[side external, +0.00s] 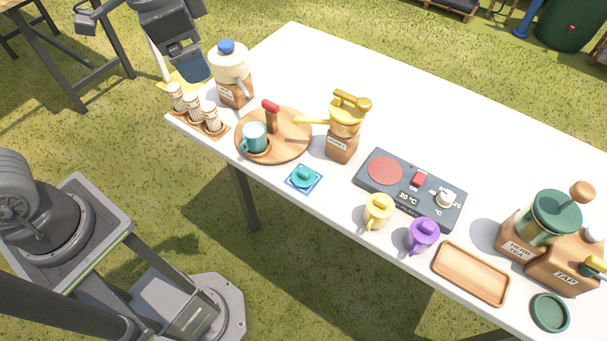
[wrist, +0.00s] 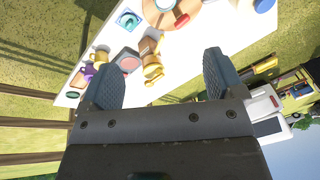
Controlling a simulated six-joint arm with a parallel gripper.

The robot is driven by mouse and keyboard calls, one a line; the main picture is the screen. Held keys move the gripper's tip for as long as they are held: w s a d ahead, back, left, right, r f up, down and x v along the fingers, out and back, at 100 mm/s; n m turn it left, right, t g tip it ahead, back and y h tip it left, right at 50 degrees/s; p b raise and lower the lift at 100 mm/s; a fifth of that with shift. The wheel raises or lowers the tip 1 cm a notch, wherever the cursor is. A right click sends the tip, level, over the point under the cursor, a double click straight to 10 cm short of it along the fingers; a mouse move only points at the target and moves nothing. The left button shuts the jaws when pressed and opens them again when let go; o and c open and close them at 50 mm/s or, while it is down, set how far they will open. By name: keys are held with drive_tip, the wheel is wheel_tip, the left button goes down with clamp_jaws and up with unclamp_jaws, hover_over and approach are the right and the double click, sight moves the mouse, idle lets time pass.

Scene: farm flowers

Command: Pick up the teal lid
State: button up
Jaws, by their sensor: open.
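The teal lid (side external: 303,174) has a round knob on top. It rests on a small blue-and-white square coaster (side external: 290,183) near the table's front edge, in front of the round wooden board. In the wrist view the teal lid (wrist: 128,19) is small, near the top edge and left of centre. My gripper (side external: 191,68) is up at the upper left of the side view, beyond the left end of the table and well apart from the lid. In the wrist view my gripper (wrist: 162,80) has its two fingers spread wide, with nothing between them.
Left of the lid are the round board (side external: 293,147) with a teal mug (side external: 254,136), shakers (side external: 194,108) and a jar (side external: 230,65). Right are a honey dispenser (side external: 343,135), hot plate (side external: 385,190), yellow mug (side external: 378,211) and purple mug (side external: 423,235). The table's back is clear.

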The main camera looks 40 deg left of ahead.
drive_tip(key=w+d+f+m+g+y, duration=0.2)
drive_tip(key=w+d+f+m, duration=0.45)
drive_tip(key=w+d, duration=0.2)
drive_tip(key=m+y, duration=0.2)
drive_tip(key=m, duration=0.3)
approach(303, 172)
drive_tip(key=shift+g, duration=0.4)
drive_tip(key=x, duration=1)
drive_tip(key=shift+w, duration=0.4)
drive_tip(key=c, duration=1)
drive_tip(key=shift+o, duration=0.2)
